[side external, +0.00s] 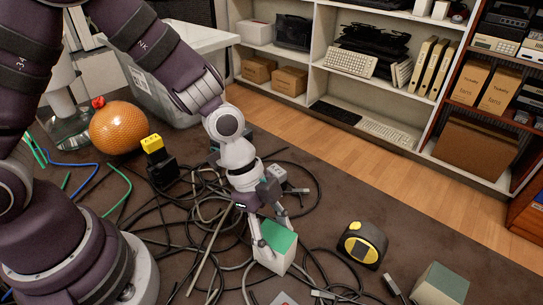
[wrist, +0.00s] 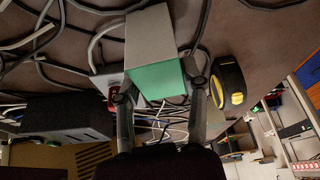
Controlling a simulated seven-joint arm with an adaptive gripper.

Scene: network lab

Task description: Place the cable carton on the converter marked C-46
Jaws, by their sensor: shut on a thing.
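A white box with a green top (side external: 276,260), which I take to be the cable carton, is between the fingers of my gripper (side external: 271,232). In the wrist view the box shows a pale side and a green face (wrist: 157,80), with a finger of my gripper (wrist: 157,92) on each side. The gripper is shut on it, pointing down. I cannot tell whether the box touches what lies below. A small grey device (side external: 277,172) lies among the cables behind the gripper. I cannot read a C-46 mark on anything, so I cannot tell which thing is that converter.
A black and yellow tape measure (side external: 362,243) stands right of the box. A grey-green box (side external: 439,287) is at the lower right. Tangled black and grey cables (side external: 205,215) cover the floor. An orange ball (side external: 116,128) and a yellow-topped black block (side external: 158,160) are left. Shelves line the back.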

